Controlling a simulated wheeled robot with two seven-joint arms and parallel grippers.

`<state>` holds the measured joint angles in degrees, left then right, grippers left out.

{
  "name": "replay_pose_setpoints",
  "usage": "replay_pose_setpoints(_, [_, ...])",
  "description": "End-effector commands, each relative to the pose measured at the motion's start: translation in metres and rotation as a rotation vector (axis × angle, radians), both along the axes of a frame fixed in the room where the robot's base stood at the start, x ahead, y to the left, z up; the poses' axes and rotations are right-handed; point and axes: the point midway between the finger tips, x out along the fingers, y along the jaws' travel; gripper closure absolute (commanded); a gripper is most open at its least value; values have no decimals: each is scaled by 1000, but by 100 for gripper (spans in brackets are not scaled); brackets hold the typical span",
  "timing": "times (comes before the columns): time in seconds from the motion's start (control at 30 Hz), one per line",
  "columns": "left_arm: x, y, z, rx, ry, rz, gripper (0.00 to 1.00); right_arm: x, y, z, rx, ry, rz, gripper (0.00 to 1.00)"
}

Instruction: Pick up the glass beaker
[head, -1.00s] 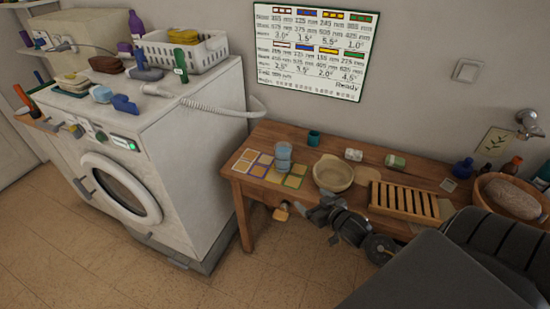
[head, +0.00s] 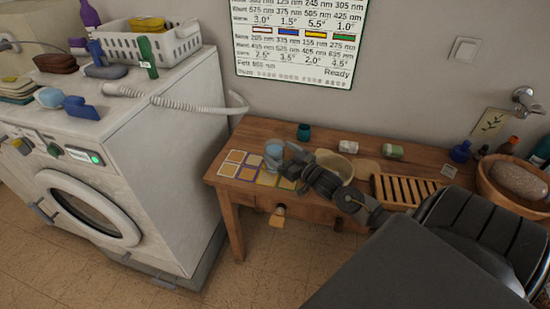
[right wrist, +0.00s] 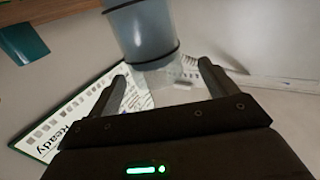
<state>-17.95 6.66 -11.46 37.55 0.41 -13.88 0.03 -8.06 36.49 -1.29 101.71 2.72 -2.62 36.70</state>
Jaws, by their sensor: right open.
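The glass beaker (head: 273,148), bluish and clear with dark bands, stands on the left part of the wooden table (head: 250,137), on a mat of coloured squares (head: 238,165). My right gripper (head: 287,160) is close beside it on its right and partly covers it in the head view. In the right wrist view the beaker (right wrist: 145,32) is ahead of and between the spread fingertips of my right gripper (right wrist: 162,73). The gripper is open and empty; I cannot tell whether the beaker is within the jaws. My left gripper is not in view.
A bowl (head: 337,162) and a slatted wooden rack (head: 400,188) stand right of the beaker. A teal cup (head: 304,131) is behind it; it also shows in the right wrist view (right wrist: 24,42). A washing machine (head: 160,150) stands left. A wall chart (head: 300,40) hangs behind.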

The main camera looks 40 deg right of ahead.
Motion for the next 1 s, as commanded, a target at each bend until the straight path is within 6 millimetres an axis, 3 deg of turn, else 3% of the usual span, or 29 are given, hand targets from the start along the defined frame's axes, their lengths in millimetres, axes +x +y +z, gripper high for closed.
replay_pose_setpoints(0.27, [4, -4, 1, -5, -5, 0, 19, 11, 0, 0, 0, 1, -1, 15])
replay_pose_setpoints(0.6, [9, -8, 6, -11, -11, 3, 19, 54, -2, -3, 0, 2, -3, 15])
replay_pose_setpoints(0.87, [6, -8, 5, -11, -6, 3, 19, 57, 0, -4, 0, 2, -2, 15])
replay_pose_setpoints(1.0, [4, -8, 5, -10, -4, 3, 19, 56, -1, -3, 0, 2, -2, 31])
